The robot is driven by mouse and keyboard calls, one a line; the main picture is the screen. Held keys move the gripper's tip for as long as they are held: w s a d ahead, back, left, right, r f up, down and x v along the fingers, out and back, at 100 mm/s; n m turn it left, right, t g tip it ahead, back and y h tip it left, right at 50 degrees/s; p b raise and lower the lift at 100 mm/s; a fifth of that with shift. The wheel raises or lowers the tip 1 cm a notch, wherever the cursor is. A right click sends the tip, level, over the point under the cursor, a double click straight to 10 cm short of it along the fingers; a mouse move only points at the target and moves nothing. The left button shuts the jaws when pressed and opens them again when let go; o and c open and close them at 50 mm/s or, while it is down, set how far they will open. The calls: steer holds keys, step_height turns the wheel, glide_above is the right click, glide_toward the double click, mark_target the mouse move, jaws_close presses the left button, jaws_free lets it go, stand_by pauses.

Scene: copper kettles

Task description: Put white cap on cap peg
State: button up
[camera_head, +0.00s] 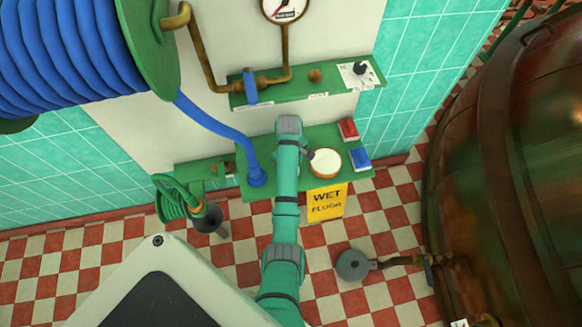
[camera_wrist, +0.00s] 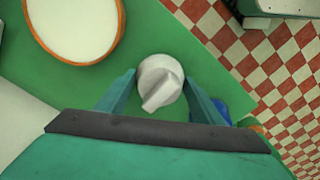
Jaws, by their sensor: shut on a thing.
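My gripper (camera_wrist: 160,90) is shut on the white cap (camera_wrist: 158,80), a small round knob with a raised ridge, held between its two green fingers. The cap is over the green shelf in the wrist view; its height above the shelf is hard to tell. In the head view my arm hides the cap and most of the gripper. A short brown peg (camera_head: 315,75) stands on the upper green shelf (camera_head: 290,94); I cannot tell whether it is the cap peg.
An orange-rimmed white round dish (camera_head: 326,162) is on the lower shelf (camera_head: 262,155), beside a red block (camera_head: 348,130) and a blue block (camera_head: 360,159). A blue hose (camera_head: 215,122) lies left of my arm.

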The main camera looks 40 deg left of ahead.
steer(key=shift+f, duration=0.4)
steer(key=o, duration=1.1)
step_height(320, 180, up, 8)
steer(key=shift+f, duration=0.15)
steer(key=shift+d, duration=0.1)
